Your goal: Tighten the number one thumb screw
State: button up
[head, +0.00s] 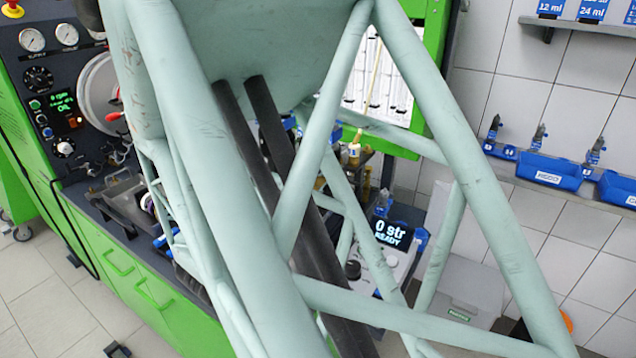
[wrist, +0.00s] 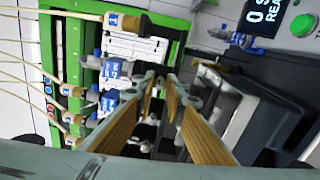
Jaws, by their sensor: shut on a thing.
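In the wrist view my gripper (wrist: 160,86) points away from the camera, its two tan-faced fingers closing towards each other among the clamps. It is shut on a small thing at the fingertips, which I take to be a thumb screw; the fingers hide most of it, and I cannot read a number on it. Blue-and-white clamp parts (wrist: 109,103) sit just left of the fingertips. In the head view my pale green frame covers the middle, and neither the gripper nor the thumb screw can be made out.
A display (wrist: 264,14) and a dark box (wrist: 262,105) are on the right. The head view shows a green bench (head: 120,268) and blue wall bins (head: 548,171).

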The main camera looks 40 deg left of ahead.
jog(key=m, duration=0.4)
jog(key=shift+f+m, duration=0.1)
jog(key=shift+m, duration=2.3)
jog(key=o, duration=0.8)
jog(key=shift+o, duration=0.2)
jog(key=shift+n, duration=0.6)
jog(key=shift+n, duration=2.7)
jog(key=shift+r+n+p, duration=0.2)
jog(key=shift+n+p, duration=0.8)
jog(key=shift+n, duration=1)
jog(key=shift+n+p, duration=0.4)
jog(key=shift+p, duration=0.05)
